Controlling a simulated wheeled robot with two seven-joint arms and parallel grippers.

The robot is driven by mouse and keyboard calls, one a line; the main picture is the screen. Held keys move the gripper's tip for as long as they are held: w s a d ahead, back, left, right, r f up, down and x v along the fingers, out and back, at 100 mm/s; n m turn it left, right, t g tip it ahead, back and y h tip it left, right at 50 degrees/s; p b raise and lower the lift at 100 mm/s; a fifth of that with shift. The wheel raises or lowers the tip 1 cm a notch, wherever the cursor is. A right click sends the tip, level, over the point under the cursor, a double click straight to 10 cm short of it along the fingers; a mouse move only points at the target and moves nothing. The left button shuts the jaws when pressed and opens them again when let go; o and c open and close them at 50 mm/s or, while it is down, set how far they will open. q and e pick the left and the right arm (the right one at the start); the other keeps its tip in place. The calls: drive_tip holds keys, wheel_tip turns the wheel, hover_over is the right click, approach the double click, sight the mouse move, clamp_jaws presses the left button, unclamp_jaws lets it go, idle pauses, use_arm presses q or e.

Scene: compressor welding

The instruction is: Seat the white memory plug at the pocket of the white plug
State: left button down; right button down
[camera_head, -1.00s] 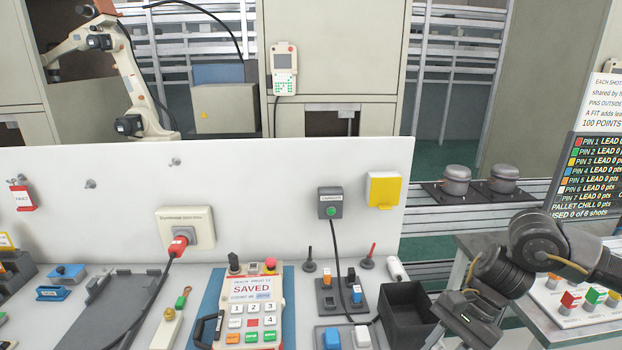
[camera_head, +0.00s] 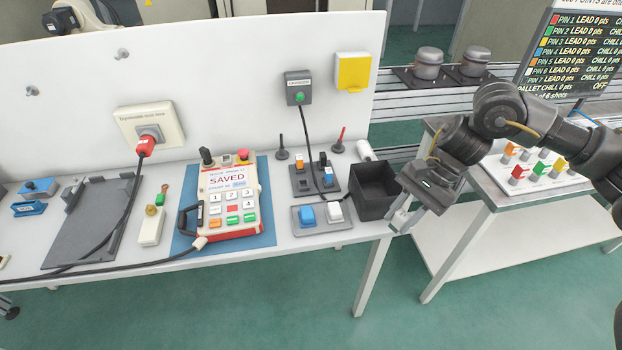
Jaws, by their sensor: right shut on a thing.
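My right gripper (camera_head: 400,214) hangs beyond the right end of the white bench, just right of the black bin. It is shut on a small pale piece, apparently the white memory plug; the fingers hide much of it. A grey plate (camera_head: 322,226) on the bench carries a blue block (camera_head: 306,215) and a white block (camera_head: 335,211). Behind it a dark holder (camera_head: 315,190) has an orange plug (camera_head: 300,160), a blue plug (camera_head: 323,159) and a dark opening. I cannot tell which is the white plug's pocket. My left gripper is out of view.
The open black bin (camera_head: 376,190) stands between the gripper and the plates. A black cable (camera_head: 313,140) drops from the charger box (camera_head: 299,88) to the plates. A teach pendant (camera_head: 228,200) lies left on a blue mat. A side table (camera_head: 490,200) stands right.

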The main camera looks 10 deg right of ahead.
drive_tip(key=c, duration=1.7)
unclamp_jaws()
clamp_jaws()
drive_tip(key=shift+a, duration=0.8)
drive_tip(key=shift+a, duration=0.1)
